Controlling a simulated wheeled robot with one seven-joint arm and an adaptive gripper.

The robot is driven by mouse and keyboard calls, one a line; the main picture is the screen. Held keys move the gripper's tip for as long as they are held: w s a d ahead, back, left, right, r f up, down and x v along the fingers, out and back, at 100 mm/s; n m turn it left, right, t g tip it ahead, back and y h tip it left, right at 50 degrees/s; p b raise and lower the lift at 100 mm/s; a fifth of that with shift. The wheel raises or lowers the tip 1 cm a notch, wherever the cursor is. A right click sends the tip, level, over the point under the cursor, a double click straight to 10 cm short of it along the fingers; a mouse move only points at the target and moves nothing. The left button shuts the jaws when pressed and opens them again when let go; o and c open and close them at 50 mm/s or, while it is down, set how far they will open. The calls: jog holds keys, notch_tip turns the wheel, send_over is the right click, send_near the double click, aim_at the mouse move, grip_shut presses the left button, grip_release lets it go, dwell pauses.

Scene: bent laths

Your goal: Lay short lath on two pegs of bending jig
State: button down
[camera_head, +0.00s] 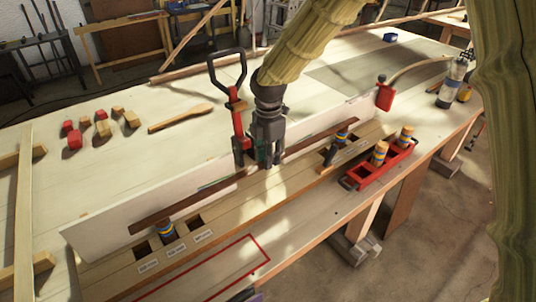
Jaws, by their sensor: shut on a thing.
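The short lath is a dark brown strip (190,201) running diagonally along the bending jig. My gripper (268,160) points down and is shut on the lath near its middle, hiding that part. The bending jig (250,193) is a long wooden board with square holes and small labels. One blue-and-yellow peg (167,232) stands in its near left part. Another peg (327,157) stands in its right part, partly hidden. The lath passes close to both pegs on their far side in the picture; I cannot tell whether it touches them.
A white upright board (120,213) runs behind the jig, with a red clamp (238,125) beside my gripper and another red clamp (384,96) at the far end. A red tray (365,180) with pegs stands right of the jig. A red-outlined area (215,280) in front is empty.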

jog(key=shift+f, duration=0.25)
jog(key=c, duration=1)
grip_release()
jog(key=shift+o, duration=0.2)
jog(key=shift+r, duration=0.1)
jog(key=shift+r+p, duration=2.55)
jog(key=shift+r, duration=0.4)
notch_tip(320, 180, up, 7)
jog(key=p, duration=0.6)
